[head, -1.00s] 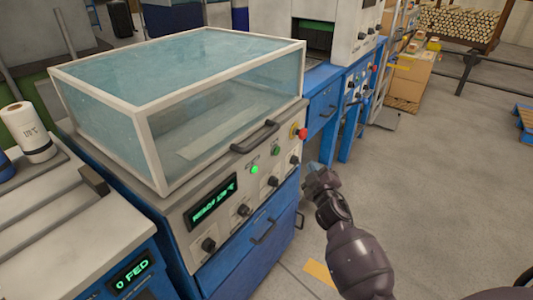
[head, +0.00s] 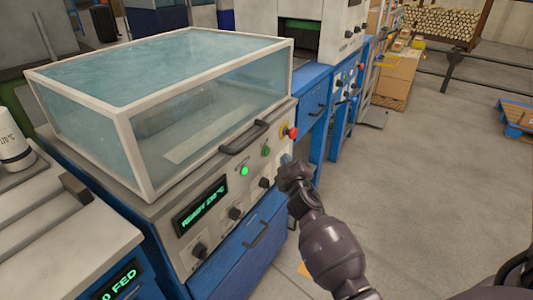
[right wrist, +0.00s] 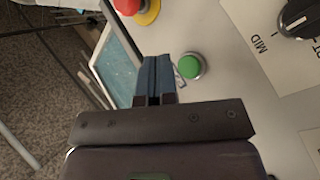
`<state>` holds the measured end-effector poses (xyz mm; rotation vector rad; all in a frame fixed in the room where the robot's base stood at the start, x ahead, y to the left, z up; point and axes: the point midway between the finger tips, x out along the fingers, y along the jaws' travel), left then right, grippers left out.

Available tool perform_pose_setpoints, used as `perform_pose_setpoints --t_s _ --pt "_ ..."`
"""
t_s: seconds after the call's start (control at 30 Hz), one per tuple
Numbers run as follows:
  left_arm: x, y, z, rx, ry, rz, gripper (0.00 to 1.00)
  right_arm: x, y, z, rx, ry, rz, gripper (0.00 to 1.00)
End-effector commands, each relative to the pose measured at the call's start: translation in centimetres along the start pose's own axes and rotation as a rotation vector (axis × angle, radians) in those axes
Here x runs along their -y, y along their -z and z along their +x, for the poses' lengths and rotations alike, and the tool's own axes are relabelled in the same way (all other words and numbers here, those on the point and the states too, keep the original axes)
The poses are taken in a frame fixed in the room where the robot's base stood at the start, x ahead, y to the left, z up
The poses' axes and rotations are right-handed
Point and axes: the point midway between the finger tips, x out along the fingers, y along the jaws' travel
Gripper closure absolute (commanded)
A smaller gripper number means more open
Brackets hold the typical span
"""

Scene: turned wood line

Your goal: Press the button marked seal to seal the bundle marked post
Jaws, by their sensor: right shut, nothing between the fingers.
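The sealing machine (head: 222,190) has a sloped control panel on its front. A green button (head: 265,151) sits near the panel's right end, and it shows large in the right wrist view (right wrist: 190,65); its label is not legible. A lit green round light or button (head: 244,170) is to its left. My right gripper (head: 286,159) is shut and empty, just right of the panel. In the right wrist view its blue fingertips (right wrist: 156,66) appear beside the green button, with contact not clear. No bundle marked post can be made out. My left gripper is not in view.
A red stop button (head: 292,132) on yellow is above the gripper, close by. A clear hood (head: 205,105) with a dark handle (head: 244,137) covers the machine top. Dark knobs (head: 235,212) line the panel. Open floor lies to the right.

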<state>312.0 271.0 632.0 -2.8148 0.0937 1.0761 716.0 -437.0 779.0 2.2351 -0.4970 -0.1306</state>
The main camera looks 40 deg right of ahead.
Motion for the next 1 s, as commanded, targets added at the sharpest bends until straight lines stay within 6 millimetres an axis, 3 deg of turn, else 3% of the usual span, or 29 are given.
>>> perform_pose_setpoints --t_s 0.33,1.0 --pt "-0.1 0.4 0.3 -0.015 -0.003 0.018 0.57 1.3 1.2 1.8 0.0 0.001 -0.001 1.0" --pt "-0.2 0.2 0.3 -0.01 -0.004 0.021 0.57 1.3 1.4 1.9 -0.001 0.0 -0.001 1.0"
